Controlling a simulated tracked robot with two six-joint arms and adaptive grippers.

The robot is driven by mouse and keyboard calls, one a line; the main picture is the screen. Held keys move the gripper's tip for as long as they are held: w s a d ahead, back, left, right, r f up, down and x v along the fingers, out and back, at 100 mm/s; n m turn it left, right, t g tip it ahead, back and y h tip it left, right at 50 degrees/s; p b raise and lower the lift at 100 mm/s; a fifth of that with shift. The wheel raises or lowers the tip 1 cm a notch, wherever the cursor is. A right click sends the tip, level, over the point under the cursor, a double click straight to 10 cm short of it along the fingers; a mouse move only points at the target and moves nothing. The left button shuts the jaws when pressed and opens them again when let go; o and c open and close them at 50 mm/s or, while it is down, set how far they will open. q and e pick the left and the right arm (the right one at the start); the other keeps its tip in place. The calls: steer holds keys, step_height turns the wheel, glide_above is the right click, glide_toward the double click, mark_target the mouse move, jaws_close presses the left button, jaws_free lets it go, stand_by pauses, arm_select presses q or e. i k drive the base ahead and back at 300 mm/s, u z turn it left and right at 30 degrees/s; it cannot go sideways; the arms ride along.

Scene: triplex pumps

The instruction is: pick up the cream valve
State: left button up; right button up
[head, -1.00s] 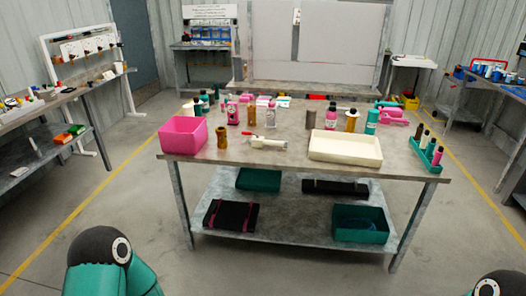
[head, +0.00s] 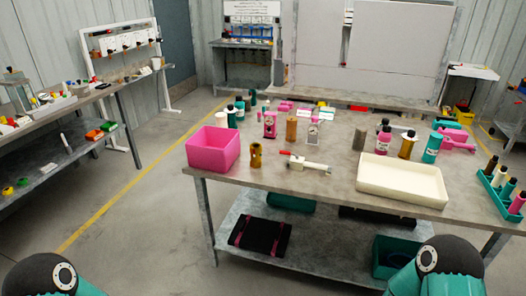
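The cream valve (head: 312,166) lies on the front part of the middle table (head: 290,186). It is a pale pipe-like body with a red part at its left end. It lies between a brass-coloured fitting (head: 256,156) on its left and a cream tray (head: 402,192) on its right, apart from both. Only teal and dark upper parts of my two arms show at the bottom left and bottom right. Neither gripper is in view, and no arm is near the valve.
A pink bin (head: 213,152) stands at the table's left front corner. Several bottles stand behind the valve, and a teal rack (head: 500,196) is at the right. The lower shelf holds a black case (head: 260,236) and teal bins. Floor is clear left of the table.

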mark_target(294, 163)
steer(key=z, duration=0.05)
steer(key=i, duration=1.55)
steer(key=z, duration=0.65)
